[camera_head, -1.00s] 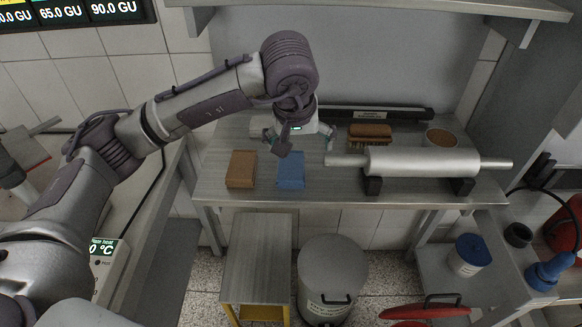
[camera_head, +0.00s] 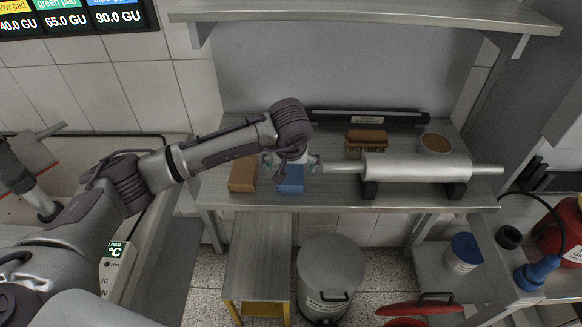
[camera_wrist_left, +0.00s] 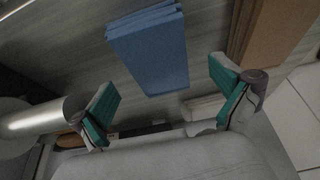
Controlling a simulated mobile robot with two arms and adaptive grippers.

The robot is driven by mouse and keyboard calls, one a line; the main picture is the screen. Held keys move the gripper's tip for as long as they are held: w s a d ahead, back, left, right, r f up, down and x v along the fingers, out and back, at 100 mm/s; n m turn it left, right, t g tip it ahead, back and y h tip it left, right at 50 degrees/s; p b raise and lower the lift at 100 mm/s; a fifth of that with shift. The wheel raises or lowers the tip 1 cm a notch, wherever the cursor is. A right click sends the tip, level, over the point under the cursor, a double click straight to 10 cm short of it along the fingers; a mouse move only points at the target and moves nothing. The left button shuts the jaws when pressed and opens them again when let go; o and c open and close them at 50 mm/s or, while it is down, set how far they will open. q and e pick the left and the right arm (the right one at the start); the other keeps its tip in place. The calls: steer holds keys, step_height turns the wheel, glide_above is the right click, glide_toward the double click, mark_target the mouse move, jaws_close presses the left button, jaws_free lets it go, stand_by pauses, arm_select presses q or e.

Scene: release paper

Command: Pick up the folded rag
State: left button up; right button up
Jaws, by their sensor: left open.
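The folded rag (camera_head: 290,181) is a blue, layered cloth block lying flat near the front edge of the metal bench (camera_head: 330,196). It also shows in the left wrist view (camera_wrist_left: 152,52), at the upper middle. My left gripper (camera_head: 290,163) is just above the rag in the head view and hides its far part. In the wrist view the two green-padded fingers (camera_wrist_left: 168,95) are spread wide, with nothing between them. The rag lies beyond the fingertips there, and no contact shows. My right gripper is not in view.
A brown block (camera_head: 243,174) lies just left of the rag. A metal roller (camera_head: 417,167) on dark supports lies to the right, its shaft end close to the gripper. A brush (camera_head: 367,139) and a round container (camera_head: 436,143) stand behind. A shelf (camera_head: 370,13) hangs above.

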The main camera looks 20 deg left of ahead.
arm_select(q)
steer(key=shift+w+f, duration=0.2)
steer(key=shift+f, duration=0.4)
steer(key=shift+f+b, duration=0.25)
steer(key=shift+b, duration=0.25)
stand_by(0.3)
